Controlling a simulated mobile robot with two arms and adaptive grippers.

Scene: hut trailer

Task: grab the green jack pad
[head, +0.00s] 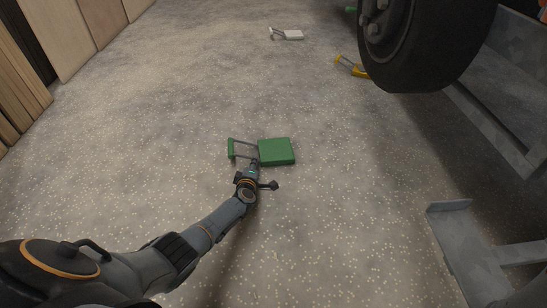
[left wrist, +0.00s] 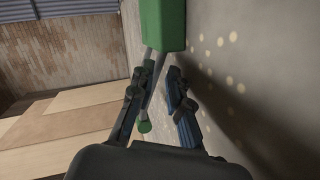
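The green jack pad (head: 276,151) lies on the speckled floor in the middle of the head view. Its handle, two thin rods with a green grip bar (head: 231,149), points left. My left gripper (head: 254,163) is down at the handle rods, close to the pad's near left edge. In the left wrist view the green pad (left wrist: 163,24) is at the top, and the fingers of my left gripper (left wrist: 160,72) stand apart with the handle rods near or between them. Whether the fingers touch the rods is unclear. My right gripper is not in view.
A large black tyre (head: 425,45) and a grey metal frame (head: 470,245) stand at the right. A yellow handled object (head: 358,71) lies beside the tyre, and a white one (head: 293,35) lies farther back. Wooden boards (head: 22,75) lean at the left. The floor around the pad is clear.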

